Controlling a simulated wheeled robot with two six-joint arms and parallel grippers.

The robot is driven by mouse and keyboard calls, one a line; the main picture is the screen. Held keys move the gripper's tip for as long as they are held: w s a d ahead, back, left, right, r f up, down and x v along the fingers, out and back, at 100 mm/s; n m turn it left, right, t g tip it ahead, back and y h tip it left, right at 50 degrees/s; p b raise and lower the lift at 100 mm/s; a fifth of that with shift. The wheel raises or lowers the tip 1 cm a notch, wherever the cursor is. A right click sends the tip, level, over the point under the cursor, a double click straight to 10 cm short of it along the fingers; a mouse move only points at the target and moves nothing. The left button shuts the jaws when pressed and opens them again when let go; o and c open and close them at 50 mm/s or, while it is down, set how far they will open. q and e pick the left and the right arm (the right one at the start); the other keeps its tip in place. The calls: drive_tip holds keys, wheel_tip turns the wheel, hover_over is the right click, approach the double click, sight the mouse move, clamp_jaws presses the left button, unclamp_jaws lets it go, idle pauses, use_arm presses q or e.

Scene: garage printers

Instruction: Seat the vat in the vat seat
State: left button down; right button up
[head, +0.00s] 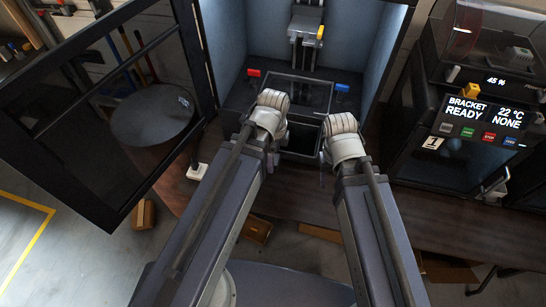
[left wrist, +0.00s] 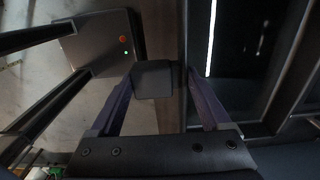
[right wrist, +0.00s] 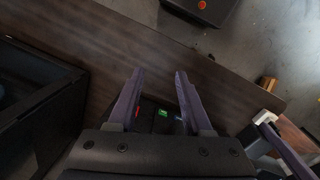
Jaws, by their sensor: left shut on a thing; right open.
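The vat (head: 303,140) looks like a dark open tray between my two wrists in the head view, at the front of the open printer. The vat seat (head: 298,92) appears as a dark rectangular frame on the printer floor behind it, between a red and a blue clamp. My left gripper (left wrist: 153,85) is shut on a dark grey tab, apparently the vat's handle, in the left wrist view. My right gripper (right wrist: 160,85) is open and empty, with the brown bench below it.
The red clamp (head: 254,73) and blue clamp (head: 342,87) flank the seat. The printer's glazed door (head: 120,90) stands open at left. A second printer (head: 450,130) with a lit display stands at right. The bench (head: 440,215) is clear in front of it.

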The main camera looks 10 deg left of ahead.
use_arm(q)
drive_tip(key=shift+w+d, duration=0.15)
drive_tip(key=shift+w, duration=11.75)
drive_tip(key=shift+w+f, duration=0.25)
drive_tip(key=shift+w+f+b, duration=0.15)
drive_tip(key=shift+w+b, duration=0.1)
drive_tip(key=shift+b, duration=0.15)
drive_tip(key=shift+f+b, duration=0.55)
unclamp_jaws()
